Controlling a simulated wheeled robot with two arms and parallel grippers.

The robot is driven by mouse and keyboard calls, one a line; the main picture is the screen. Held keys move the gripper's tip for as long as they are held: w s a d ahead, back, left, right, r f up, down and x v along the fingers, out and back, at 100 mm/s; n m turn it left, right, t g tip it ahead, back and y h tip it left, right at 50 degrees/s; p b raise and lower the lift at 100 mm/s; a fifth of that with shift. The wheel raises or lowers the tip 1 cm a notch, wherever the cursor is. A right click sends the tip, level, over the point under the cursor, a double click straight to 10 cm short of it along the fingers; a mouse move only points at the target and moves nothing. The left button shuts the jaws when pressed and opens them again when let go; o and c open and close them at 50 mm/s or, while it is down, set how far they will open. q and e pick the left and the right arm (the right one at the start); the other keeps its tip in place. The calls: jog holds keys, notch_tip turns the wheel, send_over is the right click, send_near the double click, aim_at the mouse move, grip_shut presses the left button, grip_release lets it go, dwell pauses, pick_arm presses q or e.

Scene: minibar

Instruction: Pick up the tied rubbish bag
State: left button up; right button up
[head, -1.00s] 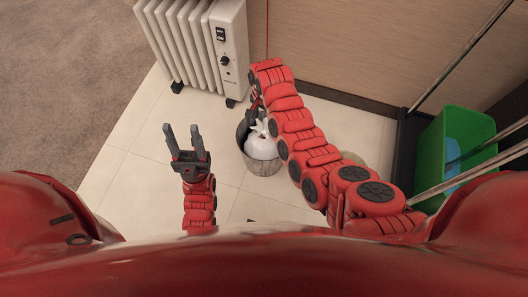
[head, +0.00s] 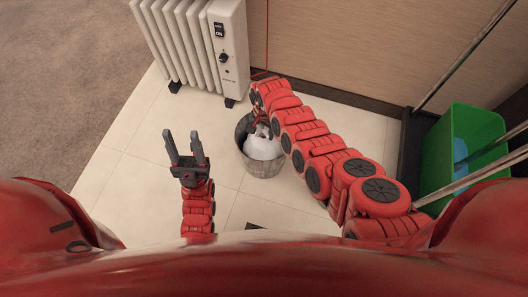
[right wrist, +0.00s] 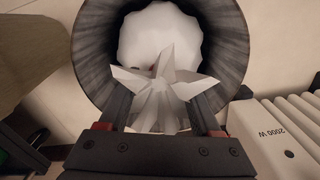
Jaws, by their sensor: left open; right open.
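The white tied rubbish bag (head: 263,147) sits inside a round grey bin (head: 264,169) on the tiled floor. In the right wrist view the bag (right wrist: 160,38) shows its knot with pointed, spread ends (right wrist: 158,85). My right gripper (right wrist: 158,100) is open, with one finger on each side of the knot ends, over the bin's opening. I cannot tell whether the fingers touch the bag. In the head view my right arm partly covers the bin and hides most of that gripper. My left gripper (head: 186,148) is open and empty, left of the bin.
A white radiator (head: 195,45) stands behind and left of the bin, close to my right gripper. A green bucket (head: 465,145) with long handles stands at the right. A wooden wall (head: 350,50) runs behind. Tiles left of the bin are clear.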

grip_shut()
jog(key=shift+r, duration=0.1)
dwell(1.2)
